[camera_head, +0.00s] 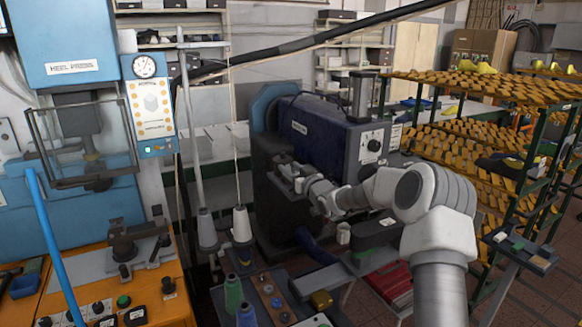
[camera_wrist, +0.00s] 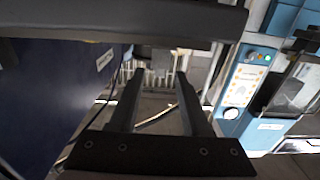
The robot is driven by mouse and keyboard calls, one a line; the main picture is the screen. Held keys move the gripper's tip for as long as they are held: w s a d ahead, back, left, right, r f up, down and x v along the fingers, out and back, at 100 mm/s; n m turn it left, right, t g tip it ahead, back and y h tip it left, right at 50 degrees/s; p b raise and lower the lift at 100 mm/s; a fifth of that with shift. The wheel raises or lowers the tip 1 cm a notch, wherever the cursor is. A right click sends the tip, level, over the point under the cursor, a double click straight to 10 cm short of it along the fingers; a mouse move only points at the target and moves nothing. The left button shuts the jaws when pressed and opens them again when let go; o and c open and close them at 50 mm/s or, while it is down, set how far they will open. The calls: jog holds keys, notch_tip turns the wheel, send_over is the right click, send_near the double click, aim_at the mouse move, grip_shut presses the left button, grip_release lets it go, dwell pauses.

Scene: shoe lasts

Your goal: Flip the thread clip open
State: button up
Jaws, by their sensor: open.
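My gripper (camera_wrist: 160,82) is open in the wrist view, its two dark fingers apart with nothing seen between them. In the head view my gripper (camera_head: 287,172) is small, in front of the dark blue machine (camera_head: 325,135). The machine's blue side also shows in the wrist view (camera_wrist: 55,90), left of the fingers. I cannot pick out the thread clip in either view; it may be too small or hidden. A white thread cone (camera_head: 242,226) stands on the stand below and left of my gripper, with thread rising from it.
A second cone (camera_head: 207,232) stands beside a tall pole (camera_head: 190,120). The blue heel press (camera_head: 85,45) is at the left, and its control panel also shows in the wrist view (camera_wrist: 245,80). Racks of shoe lasts (camera_head: 470,130) fill the right. A dark bar (camera_wrist: 120,20) crosses the wrist view's top.

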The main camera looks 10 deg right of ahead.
jog(key=shift+w, duration=0.15)
grip_shut()
